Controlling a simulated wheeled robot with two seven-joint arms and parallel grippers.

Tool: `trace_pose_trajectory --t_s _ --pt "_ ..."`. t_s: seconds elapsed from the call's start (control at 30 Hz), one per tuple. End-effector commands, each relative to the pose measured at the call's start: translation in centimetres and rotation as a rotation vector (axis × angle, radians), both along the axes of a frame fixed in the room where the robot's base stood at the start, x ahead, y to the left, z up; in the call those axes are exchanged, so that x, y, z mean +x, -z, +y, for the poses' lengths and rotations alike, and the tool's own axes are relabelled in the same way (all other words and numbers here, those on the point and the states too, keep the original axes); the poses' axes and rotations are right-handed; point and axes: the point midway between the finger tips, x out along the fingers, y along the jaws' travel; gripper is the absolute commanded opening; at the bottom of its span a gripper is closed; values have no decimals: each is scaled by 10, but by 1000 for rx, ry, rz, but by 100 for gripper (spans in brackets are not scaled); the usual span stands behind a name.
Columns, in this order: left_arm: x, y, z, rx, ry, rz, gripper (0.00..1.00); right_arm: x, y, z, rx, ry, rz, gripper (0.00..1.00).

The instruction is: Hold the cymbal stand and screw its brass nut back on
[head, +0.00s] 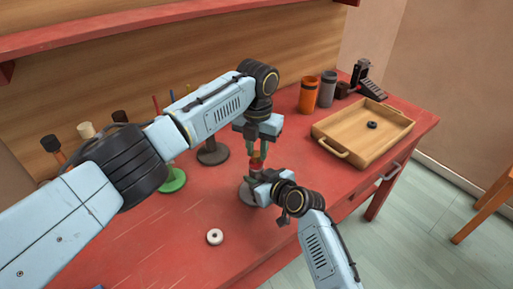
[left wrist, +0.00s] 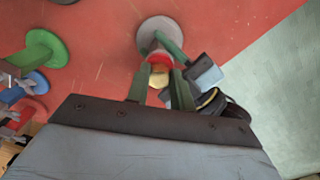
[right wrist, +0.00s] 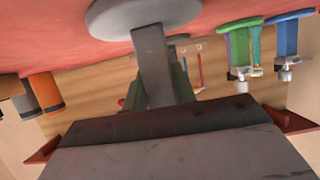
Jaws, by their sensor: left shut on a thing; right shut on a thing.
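The cymbal stand has a round grey base (head: 246,192) on the red table, also at the top of the left wrist view (left wrist: 157,28). A red piece (left wrist: 159,60) is near its top. The brass nut (left wrist: 158,76) shows between my left fingertips, directly over the red piece. My left gripper (head: 256,155) points down from above and is shut on the nut. My right gripper (head: 256,180) reaches in low from the front and is shut on the stand. In the right wrist view a grey post (right wrist: 152,60) meets the base (right wrist: 110,18). The nut's thread is hidden.
A wooden tray (head: 331,129) holding a black ring (head: 372,125) is at right, with orange (head: 309,95) and grey (head: 327,90) cups behind. A white ring (head: 215,237) lies in front. A green base (head: 173,181) and dark base (head: 213,154) stand left and behind. The front-left table is mostly clear.

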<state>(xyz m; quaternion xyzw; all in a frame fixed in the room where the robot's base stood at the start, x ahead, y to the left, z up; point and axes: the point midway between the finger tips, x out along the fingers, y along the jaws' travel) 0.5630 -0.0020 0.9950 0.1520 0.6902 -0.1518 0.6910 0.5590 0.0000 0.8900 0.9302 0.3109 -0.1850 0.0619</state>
Motion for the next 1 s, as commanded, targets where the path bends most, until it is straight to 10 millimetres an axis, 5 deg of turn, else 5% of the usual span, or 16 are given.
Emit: trace_pose_trajectory --t_s 0.27,0.3,0.47,0.77,1.0 --pt "-1 0 -1 -1 14 3 1 0 1 -1 -1 1 3 0" --pt "-1 0 -1 -1 13 3 24 0 1 -1 -1 1 3 0" --pt "-1 0 -1 -1 12 3 45 0 1 -1 -2 0 2 0" --pt "0 -1 0 0 10 1 45 0 1 -1 -2 0 2 0" --pt "0 -26 0 -2 11 -2 45 0 1 0 -3 0 2 0"
